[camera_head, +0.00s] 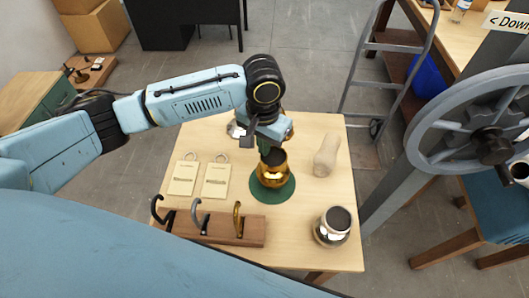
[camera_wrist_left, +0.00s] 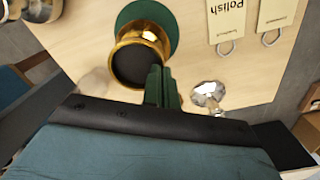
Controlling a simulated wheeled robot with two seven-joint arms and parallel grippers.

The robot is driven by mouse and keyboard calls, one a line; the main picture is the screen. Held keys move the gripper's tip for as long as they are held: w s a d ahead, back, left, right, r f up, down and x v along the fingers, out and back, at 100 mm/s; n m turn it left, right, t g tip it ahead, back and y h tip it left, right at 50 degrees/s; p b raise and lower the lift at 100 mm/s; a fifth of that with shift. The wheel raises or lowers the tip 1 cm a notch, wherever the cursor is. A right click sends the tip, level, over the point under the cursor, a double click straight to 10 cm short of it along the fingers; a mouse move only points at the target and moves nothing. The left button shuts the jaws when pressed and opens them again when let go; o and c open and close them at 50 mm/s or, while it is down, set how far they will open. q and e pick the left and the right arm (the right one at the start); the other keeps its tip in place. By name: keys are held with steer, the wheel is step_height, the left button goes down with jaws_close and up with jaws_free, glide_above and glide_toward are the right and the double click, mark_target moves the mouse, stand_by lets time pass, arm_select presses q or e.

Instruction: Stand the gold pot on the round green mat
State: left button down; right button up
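The gold pot (camera_head: 271,178) is upright over the round green mat (camera_head: 286,193), which shows around its base in the head view. I cannot tell whether the base touches the mat. My left gripper (camera_head: 268,148) is above the pot. In the left wrist view its green fingers (camera_wrist_left: 160,86) are close together at the rim of the gold pot (camera_wrist_left: 140,38), and seem shut on that rim. The mat (camera_wrist_left: 168,15) shows beyond the pot there. My right gripper is in neither view.
A silver pot (camera_head: 331,228) stands at the table's front right, and a beige vase-like thing (camera_head: 325,157) at the right. Two paper tags (camera_head: 216,180) lie left of the mat. A wooden hook rack (camera_head: 222,230) lies in front. A clear faceted knob (camera_wrist_left: 208,94) is near the fingers.

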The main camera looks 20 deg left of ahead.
arm_select(q)
steer(key=shift+f, duration=1.45)
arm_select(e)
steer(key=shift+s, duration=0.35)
arm_select(q)
steer(key=shift+f, duration=0.1)
steer(key=c, duration=1.7)
jaws_free()
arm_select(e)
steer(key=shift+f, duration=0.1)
arm_select(q)
step_height(320, 180, up, 12)
steer(key=shift+r, duration=0.15)
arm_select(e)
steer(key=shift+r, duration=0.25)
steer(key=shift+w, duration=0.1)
